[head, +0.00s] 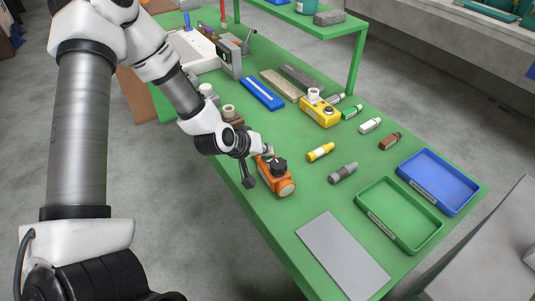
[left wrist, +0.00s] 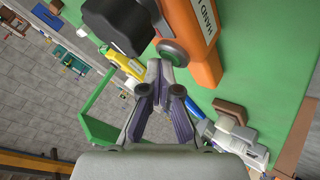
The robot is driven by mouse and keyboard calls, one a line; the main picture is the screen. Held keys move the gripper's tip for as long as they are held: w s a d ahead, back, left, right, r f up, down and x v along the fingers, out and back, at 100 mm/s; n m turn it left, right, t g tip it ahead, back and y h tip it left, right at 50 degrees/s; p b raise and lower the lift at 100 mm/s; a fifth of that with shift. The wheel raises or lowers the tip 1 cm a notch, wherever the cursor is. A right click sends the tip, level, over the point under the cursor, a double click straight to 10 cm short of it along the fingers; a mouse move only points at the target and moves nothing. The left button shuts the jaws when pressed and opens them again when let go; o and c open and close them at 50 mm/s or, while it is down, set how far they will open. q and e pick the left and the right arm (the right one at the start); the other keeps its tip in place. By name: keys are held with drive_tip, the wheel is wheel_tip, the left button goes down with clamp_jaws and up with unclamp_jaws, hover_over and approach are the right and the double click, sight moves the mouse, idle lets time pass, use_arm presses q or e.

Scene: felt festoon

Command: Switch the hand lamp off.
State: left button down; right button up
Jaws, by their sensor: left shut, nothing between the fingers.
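The orange hand lamp (head: 273,181) stands on the green table near its left edge, with a black part on top. In the left wrist view the lamp (left wrist: 203,62) fills the upper right, with part of its "HAND" label readable. A dark round knob (left wrist: 173,52) sits on its side, beside a large black part (left wrist: 118,24). My left gripper (head: 265,153) is at the lamp's far side in the head view. In the wrist view its shut, empty fingertips (left wrist: 160,68) are just below the knob. I cannot tell whether they touch it. My right gripper is out of view.
A grey mat (head: 342,255), green tray (head: 413,244) and blue tray (head: 462,202) lie to the right. Several small cylinders and bottles, including a yellow one (head: 320,152), lie beyond the lamp. A yellow device (head: 319,113) stands farther back, near the green shelf post (head: 356,66).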

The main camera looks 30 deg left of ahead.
use_arm(q)
drive_tip(key=shift+r+p, duration=0.25)
drive_tip(key=shift+p, duration=0.1)
drive_tip(key=shift+r, duration=0.1)
wheel_tip(320, 180, up, 6)
drive_tip(key=p, duration=0.5)
drive_tip(key=shift+p, duration=0.35)
